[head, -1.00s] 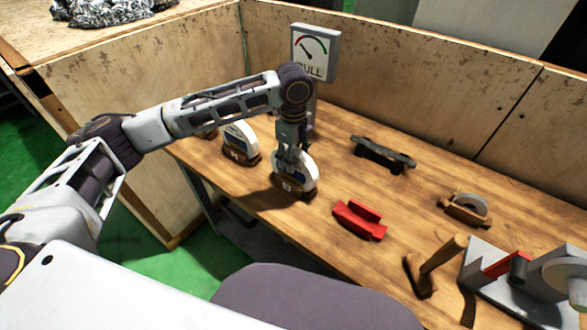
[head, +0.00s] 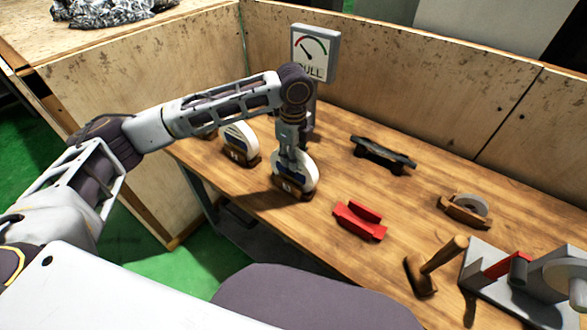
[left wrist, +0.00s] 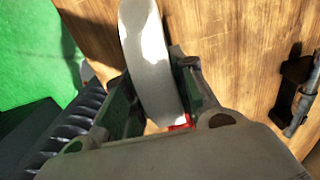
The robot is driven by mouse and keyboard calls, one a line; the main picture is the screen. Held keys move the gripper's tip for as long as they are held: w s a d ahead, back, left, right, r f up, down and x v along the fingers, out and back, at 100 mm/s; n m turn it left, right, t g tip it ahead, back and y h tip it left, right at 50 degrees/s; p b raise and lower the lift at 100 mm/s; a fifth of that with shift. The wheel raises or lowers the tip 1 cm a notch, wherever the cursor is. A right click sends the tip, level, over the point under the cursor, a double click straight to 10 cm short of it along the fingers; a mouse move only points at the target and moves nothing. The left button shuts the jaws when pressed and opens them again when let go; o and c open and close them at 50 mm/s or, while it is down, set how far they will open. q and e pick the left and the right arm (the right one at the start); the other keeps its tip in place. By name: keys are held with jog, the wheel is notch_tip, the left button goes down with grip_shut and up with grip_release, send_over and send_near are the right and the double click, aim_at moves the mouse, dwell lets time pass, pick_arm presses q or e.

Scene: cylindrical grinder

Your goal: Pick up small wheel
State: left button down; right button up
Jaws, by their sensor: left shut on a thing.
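A white wheel (head: 304,174) stands upright in a brown wooden holder (head: 287,187) near the table's front edge. My left gripper (head: 290,163) comes down on it from above and is shut on the wheel. In the left wrist view the wheel (left wrist: 146,55) passes between the two fingers (left wrist: 157,92). The wheel still sits at its holder; I cannot tell any gap between them. A similar white wheel (head: 239,136) stands in a holder to the left. A smaller grey wheel (head: 472,204) sits in a wooden holder at the right. My right gripper is not in view.
A red block (head: 360,220), a dark fixture (head: 383,154) and a wooden-handled hammer (head: 430,268) lie on the table. A grey machine (head: 520,275) stands at the right. A gauge sign (head: 314,52) stands behind my gripper. Wooden panels (head: 400,70) close off the back.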

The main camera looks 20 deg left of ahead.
pick_arm(q)
jog(key=shift+r, duration=0.15)
notch_tip(320, 180, up, 8)
jog(key=shift+w+f, duration=0.1)
jog(key=shift+f, duration=0.1)
jog(key=shift+r, duration=1.1)
jog(key=shift+r+p, duration=0.1)
jog(key=shift+p, duration=0.2)
